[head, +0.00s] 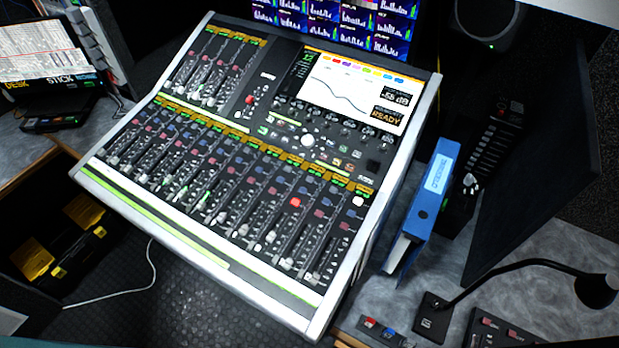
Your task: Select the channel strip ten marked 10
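The mixing console (381,200) stands tilted in the middle of the head view, with a white frame. Its lower bank holds a long row of channel strips with faders and yellow-orange labels (270,150). The strip numbers are too small to read, so I cannot tell which one is marked 10. One button is lit red (295,202) and one is lit white (358,201) towards the right of this bank. The console screen (340,88) shows a curve and the word READY. Neither of my grippers shows.
A blue binder (433,195) stands right of the console. A gooseneck microphone (595,290) and a small panel with red and blue buttons (370,323) are at the lower right. A dark monitor wall (340,22) rises behind. Yellow-and-black cases (35,258) lie lower left.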

